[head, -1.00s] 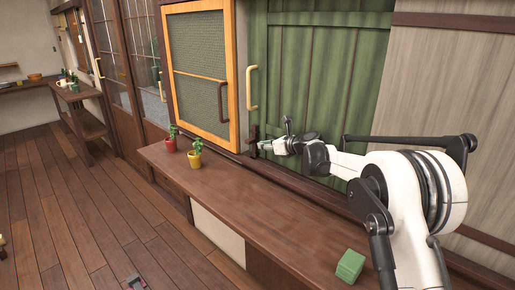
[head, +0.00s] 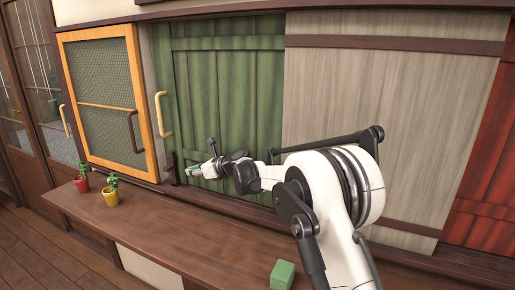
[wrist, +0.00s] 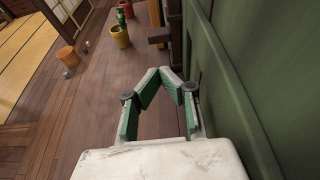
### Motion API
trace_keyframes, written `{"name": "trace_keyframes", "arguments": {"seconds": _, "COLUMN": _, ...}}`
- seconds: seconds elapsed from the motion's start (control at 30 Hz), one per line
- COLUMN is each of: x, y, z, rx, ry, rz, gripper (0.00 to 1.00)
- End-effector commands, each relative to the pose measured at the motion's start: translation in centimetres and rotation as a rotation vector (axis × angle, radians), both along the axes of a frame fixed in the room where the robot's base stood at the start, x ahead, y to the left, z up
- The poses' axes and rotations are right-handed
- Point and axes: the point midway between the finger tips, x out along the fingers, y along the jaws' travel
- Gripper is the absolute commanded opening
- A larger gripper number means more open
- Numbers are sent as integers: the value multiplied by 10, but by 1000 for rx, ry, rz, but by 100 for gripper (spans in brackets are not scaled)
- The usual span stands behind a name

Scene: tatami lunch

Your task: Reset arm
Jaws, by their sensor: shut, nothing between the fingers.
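My gripper (head: 192,172) is at the end of my white and black arm, in front of the green panel (head: 222,90) and above the brown counter (head: 190,235). In the wrist view its green-padded fingers (wrist: 163,72) come together at the tips, with nothing between them. The fingers point along the counter, with the green panel close on the right. A dark bracket (head: 173,167) is just left of the gripper in the head view.
A red pot (head: 81,186) and a yellow pot (head: 111,197) with plants stand on the counter's left part. A green block (head: 283,275) lies at its front right. An orange-framed mesh door (head: 105,95) is at left. Most of the counter is clear.

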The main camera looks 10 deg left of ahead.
Motion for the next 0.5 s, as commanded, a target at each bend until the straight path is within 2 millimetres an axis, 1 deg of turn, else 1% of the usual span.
{"name": "trace_keyframes", "arguments": {"seconds": 0.17, "x": -4, "y": -25, "z": 20, "rx": -56, "ry": -76, "rz": 8, "gripper": 0}}
{"name": "trace_keyframes", "arguments": {"seconds": 0.37, "x": -16, "y": -68, "z": 49, "rx": -165, "ry": -211, "rz": 33, "gripper": 0}}
{"name": "trace_keyframes", "arguments": {"seconds": 0.5, "x": -28, "y": -99, "z": 68, "rx": -245, "ry": -306, "rz": 56, "gripper": 0}}
